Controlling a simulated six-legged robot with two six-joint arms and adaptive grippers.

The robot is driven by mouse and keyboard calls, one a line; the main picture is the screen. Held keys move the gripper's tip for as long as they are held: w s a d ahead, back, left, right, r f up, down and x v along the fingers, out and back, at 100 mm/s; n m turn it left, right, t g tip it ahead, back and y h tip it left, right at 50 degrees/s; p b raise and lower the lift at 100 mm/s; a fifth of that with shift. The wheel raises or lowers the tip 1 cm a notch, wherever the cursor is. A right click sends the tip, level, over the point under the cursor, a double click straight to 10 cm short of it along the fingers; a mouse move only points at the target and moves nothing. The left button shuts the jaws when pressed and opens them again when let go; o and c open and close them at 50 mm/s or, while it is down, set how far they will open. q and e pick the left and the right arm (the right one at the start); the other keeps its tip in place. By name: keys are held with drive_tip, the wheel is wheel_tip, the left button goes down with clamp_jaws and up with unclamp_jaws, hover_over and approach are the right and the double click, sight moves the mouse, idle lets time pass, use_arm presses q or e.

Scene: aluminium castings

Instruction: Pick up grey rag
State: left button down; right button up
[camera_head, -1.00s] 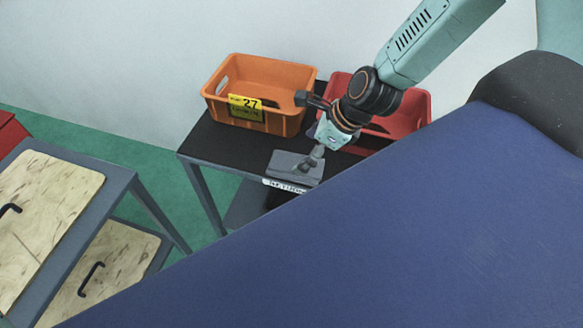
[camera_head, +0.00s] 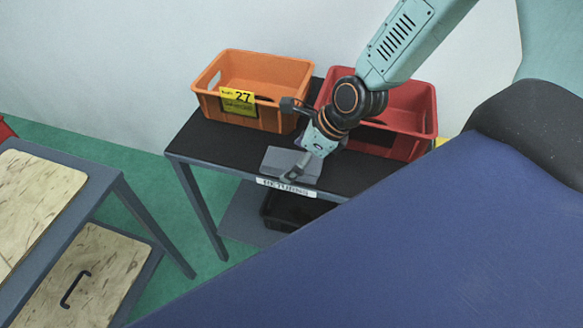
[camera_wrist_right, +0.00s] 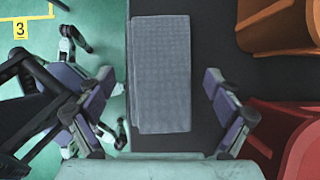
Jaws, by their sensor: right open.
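The grey rag (camera_head: 284,160) lies folded and flat on the black top of the small table (camera_head: 225,148), near its front edge. In the right wrist view the rag (camera_wrist_right: 161,75) is a grey rectangle ahead of my gripper and between its fingers as seen from there. My right gripper (camera_head: 303,165) is over the rag's right part in the head view. In the wrist view the right gripper (camera_wrist_right: 155,98) is wide open and empty, with one finger on each side of the rag. I cannot tell how high it is above the rag. My left gripper is not in view.
An orange bin (camera_head: 262,75) with a yellow 27 label stands behind the rag. A red bin (camera_head: 405,105) stands to the right, partly behind my arm. A black container (camera_head: 285,209) sits on the lower shelf. A workbench with wooden panels (camera_head: 98,268) is at left.

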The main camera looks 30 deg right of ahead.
drive_tip(key=shift+w, duration=0.1)
drive_tip(key=shift+d, duration=0.1)
drive_tip(key=shift+c, duration=0.6)
drive_tip(key=c, duration=1)
wheel_tip(320, 180, up, 28)
drive_tip(key=p, duration=2.5)
